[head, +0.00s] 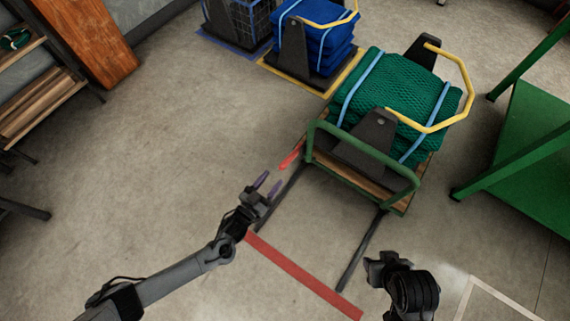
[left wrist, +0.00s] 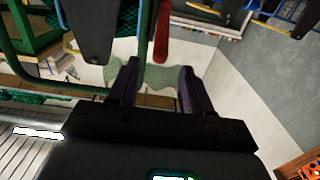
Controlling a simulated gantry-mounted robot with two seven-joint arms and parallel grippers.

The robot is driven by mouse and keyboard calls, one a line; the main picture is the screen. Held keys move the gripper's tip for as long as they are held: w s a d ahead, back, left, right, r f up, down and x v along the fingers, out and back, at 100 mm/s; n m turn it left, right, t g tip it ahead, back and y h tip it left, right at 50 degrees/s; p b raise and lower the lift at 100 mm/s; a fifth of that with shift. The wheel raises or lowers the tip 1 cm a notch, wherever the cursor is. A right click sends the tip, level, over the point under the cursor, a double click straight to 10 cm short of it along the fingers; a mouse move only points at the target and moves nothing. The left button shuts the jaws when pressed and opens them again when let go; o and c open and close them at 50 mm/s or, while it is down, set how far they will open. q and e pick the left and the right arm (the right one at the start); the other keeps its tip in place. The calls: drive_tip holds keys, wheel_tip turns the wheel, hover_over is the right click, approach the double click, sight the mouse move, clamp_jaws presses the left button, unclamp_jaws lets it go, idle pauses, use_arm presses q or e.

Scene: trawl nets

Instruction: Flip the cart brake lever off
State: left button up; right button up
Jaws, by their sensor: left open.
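The cart (head: 405,208) carries folded green netting (head: 405,85) and has a green tube handle (head: 360,148) at its near end. The red brake lever (head: 292,155) sticks out at the cart's near left corner. My left gripper (head: 268,183) is open and empty, just below and left of the lever in the head view. In the left wrist view the red lever (left wrist: 161,32) shows beyond my open fingers (left wrist: 157,78), between their lines, apart from them. My right gripper (head: 374,268) is at the lower right, away from the lever; its jaw opening is unclear.
Two dark rails (head: 362,250) run from the cart toward me. A red floor stripe (head: 300,272) lies below my left gripper. A second cart with blue netting (head: 318,40) stands behind. A green table (head: 525,145) is at right and a wooden bench (head: 40,105) at left. The left floor is clear.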

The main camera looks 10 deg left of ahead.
sight(288, 159)
use_arm(q)
drive_tip(key=b+x, duration=0.3)
drive_tip(key=x, duration=0.4)
drive_tip(key=shift+w+d+f+b, duration=0.1)
drive_tip(key=shift+w+d+b, duration=0.05)
drive_tip(key=shift+w+b, duration=0.25)
drive_tip(key=shift+w+d, duration=0.25)
drive_tip(key=shift+w, duration=0.25)
clamp_jaws()
